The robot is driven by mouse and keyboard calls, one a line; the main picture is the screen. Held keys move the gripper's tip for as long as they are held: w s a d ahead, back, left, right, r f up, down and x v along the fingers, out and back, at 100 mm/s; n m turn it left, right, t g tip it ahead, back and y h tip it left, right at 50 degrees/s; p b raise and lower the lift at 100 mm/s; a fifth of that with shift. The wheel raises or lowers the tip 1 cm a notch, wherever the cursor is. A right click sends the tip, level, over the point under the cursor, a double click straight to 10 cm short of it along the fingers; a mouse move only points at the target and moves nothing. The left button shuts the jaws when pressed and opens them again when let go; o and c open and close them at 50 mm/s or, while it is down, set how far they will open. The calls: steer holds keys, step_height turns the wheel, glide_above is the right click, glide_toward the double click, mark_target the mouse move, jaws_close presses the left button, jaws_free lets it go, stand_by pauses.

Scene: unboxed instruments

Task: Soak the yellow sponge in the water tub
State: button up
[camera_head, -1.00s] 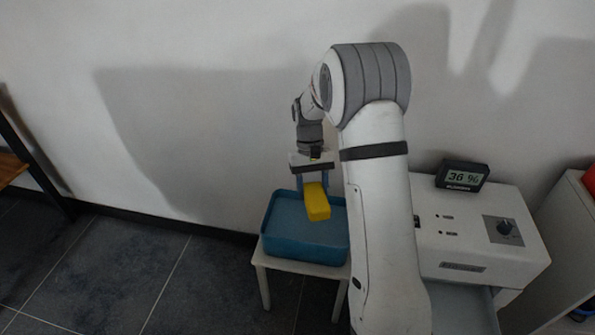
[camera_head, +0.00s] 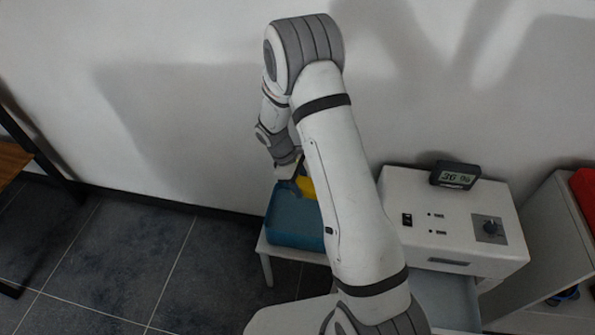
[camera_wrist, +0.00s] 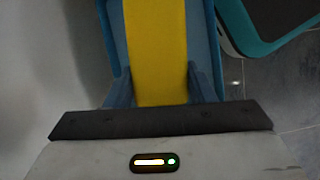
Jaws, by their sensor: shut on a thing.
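The yellow sponge (camera_head: 307,187) is at the back of the blue water tub (camera_head: 290,222) in the head view, mostly hidden behind my arm and gripper (camera_head: 298,180). In the wrist view the sponge (camera_wrist: 157,50) is a long yellow block between the two blue fingers of my gripper (camera_wrist: 160,82), which are shut on it. A teal rim (camera_wrist: 240,38), apparently the tub's, shows to the right of the sponge. I cannot tell the sponge's height above the tub or whether it touches water. My arm covers the tub's right side.
The tub stands on a small white stool (camera_head: 266,252) against the wall. To its right is a white instrument box (camera_head: 455,225) with a dark humidity display (camera_head: 455,174) on top. Dark tiled floor (camera_head: 130,260) lies free to the left.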

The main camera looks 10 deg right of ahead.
mark_target(303, 223)
steer(key=shift+s+a+f+n, duration=0.15)
steer(key=shift+s+a+n, duration=0.1)
steer(key=shift+n, duration=0.45)
steer(key=shift+f+t, duration=0.3)
step_height(303, 223, down, 18)
steer(key=b, duration=1.3)
steer(key=shift+f, duration=0.1)
step_height(303, 223, up, 12)
steer(key=p, duration=0.8)
stand_by(0.3)
stand_by(1.4)
